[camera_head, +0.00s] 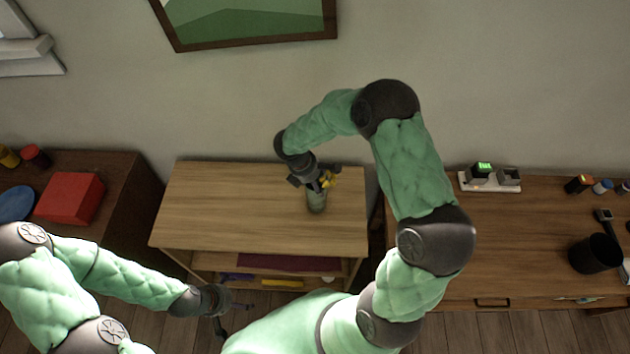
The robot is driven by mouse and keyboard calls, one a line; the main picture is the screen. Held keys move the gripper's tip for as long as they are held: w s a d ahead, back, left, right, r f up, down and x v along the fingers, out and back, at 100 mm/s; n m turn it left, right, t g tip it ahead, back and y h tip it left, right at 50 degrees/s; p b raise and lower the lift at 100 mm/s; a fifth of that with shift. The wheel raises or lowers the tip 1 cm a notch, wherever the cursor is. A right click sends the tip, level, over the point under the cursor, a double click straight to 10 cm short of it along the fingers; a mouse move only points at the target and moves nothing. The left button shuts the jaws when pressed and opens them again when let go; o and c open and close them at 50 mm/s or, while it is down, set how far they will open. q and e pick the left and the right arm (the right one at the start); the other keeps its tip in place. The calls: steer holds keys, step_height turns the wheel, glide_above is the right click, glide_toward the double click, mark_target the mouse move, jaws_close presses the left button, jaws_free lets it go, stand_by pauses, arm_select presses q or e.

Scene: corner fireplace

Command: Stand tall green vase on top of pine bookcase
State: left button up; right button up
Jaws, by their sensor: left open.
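The green vase (316,202) appears upright on the bare top of the pine bookcase (215,210), right of its middle. My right gripper (322,182) is above the vase and hides its upper part. I cannot tell whether its fingers touch the vase, or whether they are open or shut. A small yellow patch shows beside these fingers; I cannot tell what it is. My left gripper (234,317) is open and empty, low in front of the bookcase's left part.
A dark brown cabinet with a red box (70,198) and a blue plate (15,204) stands at the left. A wooden desk (530,220) with a black cup (595,253) stands at the right. The bookcase's left top is clear. A framed picture (250,20) hangs above.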

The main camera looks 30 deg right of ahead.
steer(key=shift+f, duration=0.1)
steer(key=o, duration=1.7)
steer(key=shift+c, duration=0.2)
